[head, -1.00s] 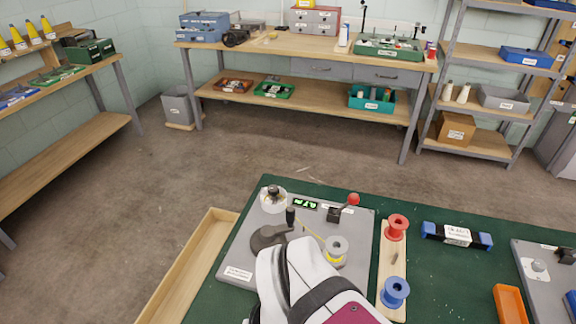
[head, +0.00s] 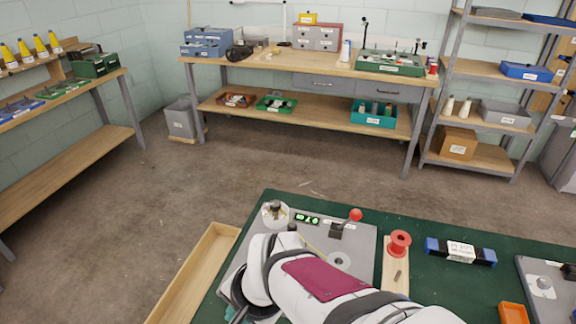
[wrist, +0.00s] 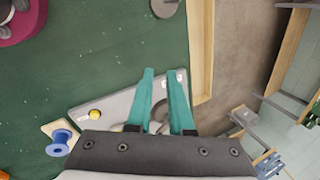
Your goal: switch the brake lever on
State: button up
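The brake lever has a red knob (head: 355,214) on a short stem. It rises from a dark block (head: 337,231) at the back right of the grey machine plate (head: 365,246), and the stem leans right. A small white label lies beside it. My gripper shows in the wrist view (wrist: 161,72) with two teal fingers apart and nothing between them. The fingers overlap the plate and a grey round part there. In the head view my arm covers the plate's front, and only a bit of teal shows at lower left. The gripper is well apart from the lever.
A round white part (head: 275,213) and a green-digit display (head: 307,219) stand left of the lever. A red spool (head: 399,243) stands on a wooden strip to the right. A wooden tray (head: 193,272) lies left. A blue-and-black item (head: 460,252) lies farther right.

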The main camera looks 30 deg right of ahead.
jog(key=w+d+m, duration=0.1)
jog(key=w, duration=0.1)
jog(key=w+f+m+t, duration=0.1)
jog(key=w+m, duration=0.1)
jog(key=w+d+m+t, duration=0.1)
jog(key=w, duration=0.1)
jog(key=shift+w+d+f+m+h, duration=0.35)
jog(key=shift+w+f+m+h, duration=0.05)
grip_shut()
jog(key=m+h, duration=1.4)
jog(key=m, duration=0.8)
send_near(346, 223)
jog(key=s, duration=0.1)
jog(key=s+r, duration=0.2)
jog(key=shift+s+d, duration=0.15)
jog(key=shift+s, duration=0.15)
jog(key=shift+s+d+h, duration=0.25)
jog(key=shift+h, duration=0.05)
jog(key=x, duration=1)
